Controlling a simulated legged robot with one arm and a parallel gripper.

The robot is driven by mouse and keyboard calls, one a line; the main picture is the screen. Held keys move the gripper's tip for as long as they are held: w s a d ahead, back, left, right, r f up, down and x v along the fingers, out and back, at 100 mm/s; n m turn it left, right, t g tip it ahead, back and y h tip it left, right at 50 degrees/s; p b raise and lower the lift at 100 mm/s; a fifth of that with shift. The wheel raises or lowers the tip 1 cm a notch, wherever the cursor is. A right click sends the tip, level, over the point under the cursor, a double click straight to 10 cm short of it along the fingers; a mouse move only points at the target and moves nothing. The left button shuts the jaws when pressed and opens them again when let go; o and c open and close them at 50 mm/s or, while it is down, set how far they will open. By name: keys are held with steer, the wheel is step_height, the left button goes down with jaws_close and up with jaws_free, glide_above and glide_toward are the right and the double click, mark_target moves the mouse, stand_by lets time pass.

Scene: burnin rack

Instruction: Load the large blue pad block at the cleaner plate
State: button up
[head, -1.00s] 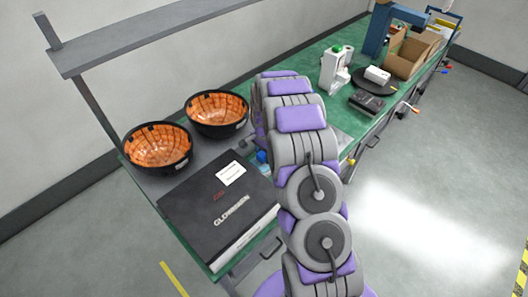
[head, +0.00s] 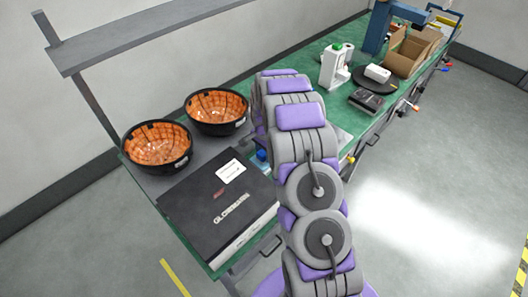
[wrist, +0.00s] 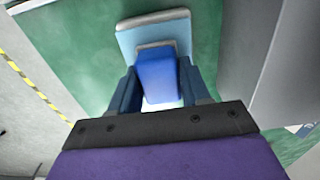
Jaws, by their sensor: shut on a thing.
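In the wrist view my gripper (wrist: 158,98) is shut on the blue pad block (wrist: 157,72), which sits between its two dark blue fingers. Beyond the block is a light blue plate (wrist: 128,40) with a grey strip along its top, on the green bench surface; I take it to be the cleaner plate. The block overlaps the plate in this view, and I cannot tell whether they touch. A small blue thing (head: 261,155) shows just left of my arm there.
A large black box (head: 215,205) lies on the green bench left of my arm. Two black bowls with orange insides (head: 157,145) (head: 217,110) stand behind it. To the right are a white device (head: 334,66), a dark device (head: 366,101) and a cardboard box (head: 408,52).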

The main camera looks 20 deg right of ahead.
steer(key=shift+f, duration=0.85)
stand_by(1.9)
steer(key=shift+r, duration=0.15)
steer(key=shift+r+p, duration=1.15)
steer(key=shift+r, duration=2.25)
